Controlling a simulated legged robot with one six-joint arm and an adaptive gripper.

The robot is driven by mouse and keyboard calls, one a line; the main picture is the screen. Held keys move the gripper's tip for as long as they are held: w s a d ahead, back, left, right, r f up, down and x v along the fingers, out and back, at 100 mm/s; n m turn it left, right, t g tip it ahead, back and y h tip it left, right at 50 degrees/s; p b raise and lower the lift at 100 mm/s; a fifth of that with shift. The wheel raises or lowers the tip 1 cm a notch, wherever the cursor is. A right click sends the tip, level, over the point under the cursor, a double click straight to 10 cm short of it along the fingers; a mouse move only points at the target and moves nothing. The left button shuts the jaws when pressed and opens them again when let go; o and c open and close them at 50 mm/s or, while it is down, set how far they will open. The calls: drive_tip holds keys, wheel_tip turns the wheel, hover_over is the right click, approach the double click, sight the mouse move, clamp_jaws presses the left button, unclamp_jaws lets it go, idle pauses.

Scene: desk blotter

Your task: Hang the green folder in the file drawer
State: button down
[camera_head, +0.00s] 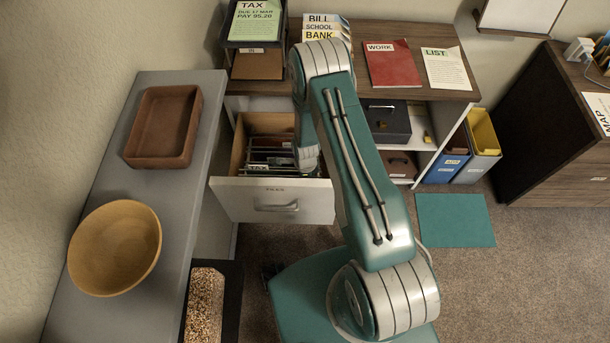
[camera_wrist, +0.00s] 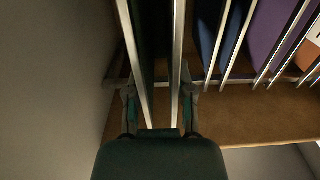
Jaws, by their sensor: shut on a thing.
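The file drawer (camera_head: 272,202) is pulled open under the wooden desktop, with a row of hanging folders (camera_head: 268,158) inside. In the wrist view, my gripper (camera_wrist: 158,92) is closed around a very dark green folder (camera_wrist: 143,40) between two pale metal rails. Its fingers show on both sides of the rails. The folder is low, within the drawer area, but whether its hooks rest on the drawer's rails cannot be told. Blue and purple folders (camera_wrist: 268,30) hang to the right. In the head view my own arm hides the gripper and the green folder.
A grey side table (camera_head: 170,215) at left carries a brown tray (camera_head: 185,128) and a wooden bowl (camera_head: 115,248). The desktop holds a tray with a TAX paper (camera_head: 257,18), a red WORK folder (camera_head: 391,62) and a LIST sheet (camera_head: 447,68). The drawer's wooden edge (camera_wrist: 240,132) lies close to my fingers.

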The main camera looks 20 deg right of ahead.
drive_tip(key=shift+f, duration=2.75)
drive_tip(key=shift+c, duration=2)
unclamp_jaws()
drive_tip(key=shift+r, duration=0.1)
wheel_tip(320, 180, up, 12)
